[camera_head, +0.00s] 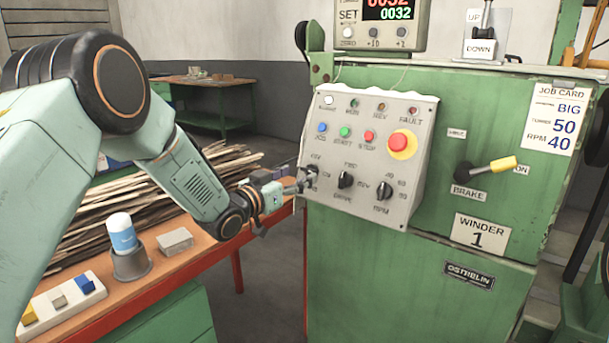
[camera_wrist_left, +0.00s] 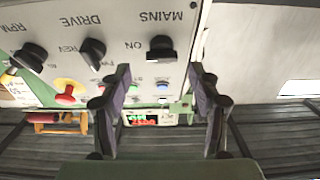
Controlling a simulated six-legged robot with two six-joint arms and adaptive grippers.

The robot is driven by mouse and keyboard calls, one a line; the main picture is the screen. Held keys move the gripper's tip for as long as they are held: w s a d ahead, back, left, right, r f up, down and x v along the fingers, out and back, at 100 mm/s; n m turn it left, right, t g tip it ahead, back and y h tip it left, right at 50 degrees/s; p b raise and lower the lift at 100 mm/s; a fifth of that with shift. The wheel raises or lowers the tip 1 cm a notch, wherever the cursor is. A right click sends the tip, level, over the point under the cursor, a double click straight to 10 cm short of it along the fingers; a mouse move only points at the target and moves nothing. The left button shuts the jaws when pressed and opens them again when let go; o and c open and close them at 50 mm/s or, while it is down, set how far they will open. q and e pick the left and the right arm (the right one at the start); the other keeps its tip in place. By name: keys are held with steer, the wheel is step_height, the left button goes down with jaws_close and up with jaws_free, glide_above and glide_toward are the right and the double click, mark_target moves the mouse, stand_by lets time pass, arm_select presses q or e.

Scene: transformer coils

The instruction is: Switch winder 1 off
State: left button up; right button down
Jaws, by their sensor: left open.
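Winder 1 is a green machine, marked by a plate reading WINDER 1 (camera_head: 481,234). Its grey control panel (camera_head: 330,115) carries lamps, buttons, a red stop on yellow and black rotary knobs. My left gripper (camera_head: 300,184) is at the panel's lower left, beside the mains knob (camera_head: 312,170), which it partly covers. In the left wrist view, upside down, the mains knob (camera_wrist_left: 160,48) is seen just beyond and between the open fingers (camera_wrist_left: 160,76), with ON printed beside it. Contact cannot be told. The drive knob (camera_head: 346,180) and RPM knob (camera_head: 384,190) are to the right.
A counter (camera_head: 386,22) showing 0032 is above the panel. The yellow-handled brake lever (camera_head: 492,167) stands out at the right. A workbench (camera_head: 140,296) at left holds a cup with a blue-labelled bottle (camera_head: 122,236), a grey block (camera_head: 175,241) and wood strips.

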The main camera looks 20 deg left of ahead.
mark_target(306, 170)
arm_select(q)
steer(key=shift+x, duration=0.8)
steer(key=shift+w+f, duration=0.15)
steer(key=shift+w, duration=0.45)
steer(key=shift+w+d, duration=0.25)
steer(key=shift+d, duration=0.05)
steer(key=shift+a, duration=0.2)
steer(key=c, duration=0.4)
steer(key=shift+d, duration=0.15)
steer(key=shift+c, duration=1.3)
steer(key=c, duration=0.5)
